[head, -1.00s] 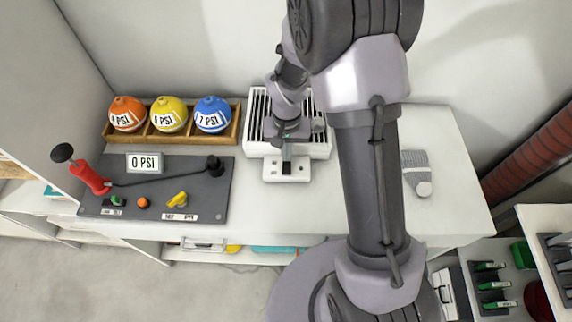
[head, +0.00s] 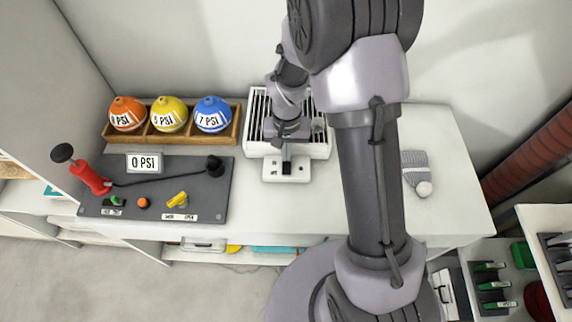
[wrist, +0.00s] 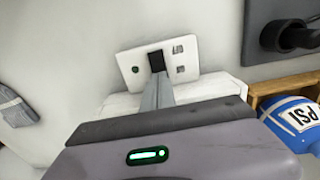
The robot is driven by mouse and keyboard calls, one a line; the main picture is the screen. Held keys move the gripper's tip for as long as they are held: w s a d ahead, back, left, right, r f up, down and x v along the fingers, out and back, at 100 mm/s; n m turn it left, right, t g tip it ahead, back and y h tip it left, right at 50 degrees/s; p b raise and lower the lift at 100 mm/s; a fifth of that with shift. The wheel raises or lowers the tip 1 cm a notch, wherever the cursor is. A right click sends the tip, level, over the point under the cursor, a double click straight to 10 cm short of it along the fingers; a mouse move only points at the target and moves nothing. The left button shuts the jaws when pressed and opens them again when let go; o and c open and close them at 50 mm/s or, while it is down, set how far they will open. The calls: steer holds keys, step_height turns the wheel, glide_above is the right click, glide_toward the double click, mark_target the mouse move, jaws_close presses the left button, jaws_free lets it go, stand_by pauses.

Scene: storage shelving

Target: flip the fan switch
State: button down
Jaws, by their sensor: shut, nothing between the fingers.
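The fan (head: 256,122) is a white slatted box on the counter, behind a small white switch plate (head: 300,172). In the wrist view the plate (wrist: 188,62) carries two small dark labels and a small green dot. My gripper (head: 287,167) is shut and empty, reaching down over the middle of the plate. In the wrist view its closed fingers (wrist: 157,64) end in a dark tip at the plate's middle. The switch lever is hidden or merges with the dark fingertips; I cannot tell its position or whether they touch it.
A wooden rack (head: 152,138) with orange, yellow and blue balls stands left of the fan. A grey striped item (head: 414,165) lies right. The front counter strip is clear.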

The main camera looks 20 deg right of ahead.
steer(key=shift+f+b, duration=0.8)
steer(key=shift+f, duration=0.2)
stand_by(0.6)
step_height(320, 180, up, 7)
steer(key=p, duration=0.5)
steer(key=shift+r+p, duration=0.15)
steer(key=shift+p, duration=0.15)
